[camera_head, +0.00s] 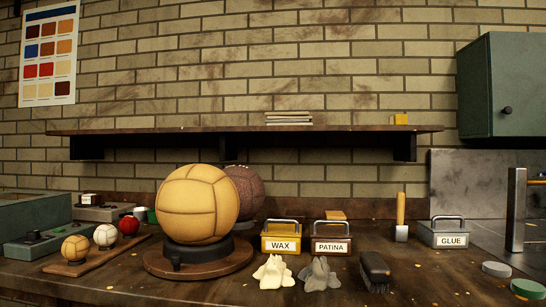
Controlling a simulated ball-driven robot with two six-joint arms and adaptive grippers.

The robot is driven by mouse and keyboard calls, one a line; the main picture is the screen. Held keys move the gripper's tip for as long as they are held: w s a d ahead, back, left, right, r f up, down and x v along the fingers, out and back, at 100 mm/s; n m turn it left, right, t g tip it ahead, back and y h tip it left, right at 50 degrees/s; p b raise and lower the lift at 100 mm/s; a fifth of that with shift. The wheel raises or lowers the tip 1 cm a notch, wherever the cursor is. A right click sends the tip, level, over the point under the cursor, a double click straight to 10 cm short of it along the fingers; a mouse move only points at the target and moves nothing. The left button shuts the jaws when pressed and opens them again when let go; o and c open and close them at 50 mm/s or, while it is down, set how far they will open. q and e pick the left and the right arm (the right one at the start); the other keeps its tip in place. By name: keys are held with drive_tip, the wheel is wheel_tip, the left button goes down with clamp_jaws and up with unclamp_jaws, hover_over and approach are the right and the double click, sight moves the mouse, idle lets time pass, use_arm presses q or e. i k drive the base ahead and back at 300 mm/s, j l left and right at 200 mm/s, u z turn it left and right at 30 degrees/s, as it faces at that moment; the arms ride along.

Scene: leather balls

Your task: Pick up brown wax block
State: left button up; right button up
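I cannot make out a clearly brown wax block. A small orange-tan block (336,215) shows partly behind the brown tin labelled PATINA (331,246), which hides its lower part. A small yellow block (401,119) lies on the wall shelf at the right. A yellow tin labelled WAX (281,246) stands on the bench just left of the PATINA tin. Neither of my grippers shows in this view.
A large tan leather ball (197,204) sits on a round stand, with a darker ball behind. Crumpled cloths (273,272), a dark brush (375,270) and a GLUE tin (450,240) occupy the bench (420,285). A metal post (516,210) rises at right.

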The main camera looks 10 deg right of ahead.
sight(90, 199)
drive_tip(key=j+u, duration=0.1)
drive_tip(key=u, duration=0.3)
drive_tip(key=i+u, duration=0.15)
drive_tip(key=u, duration=0.25)
drive_tip(key=i+j+u, duration=0.1)
drive_tip(key=u, duration=0.65)
drive_tip(key=i+j+u, duration=0.1)
drive_tip(key=i+u, duration=0.8)
drive_tip(key=i, duration=1.5)
drive_tip(key=i+z, duration=0.3)
drive_tip(key=i, duration=0.15)
drive_tip(key=i+j+z, duration=0.25)
drive_tip(key=i, duration=0.15)
drive_tip(key=i+j+z, duration=0.15)
drive_tip(key=i+z, duration=0.15)
drive_tip(key=i, duration=0.15)
drive_tip(key=i+l+z, duration=0.15)
drive_tip(key=i+z, duration=1.8)
drive_tip(key=i+j+z, duration=0.25)
drive_tip(key=z, duration=0.2)
drive_tip(key=i, duration=0.05)
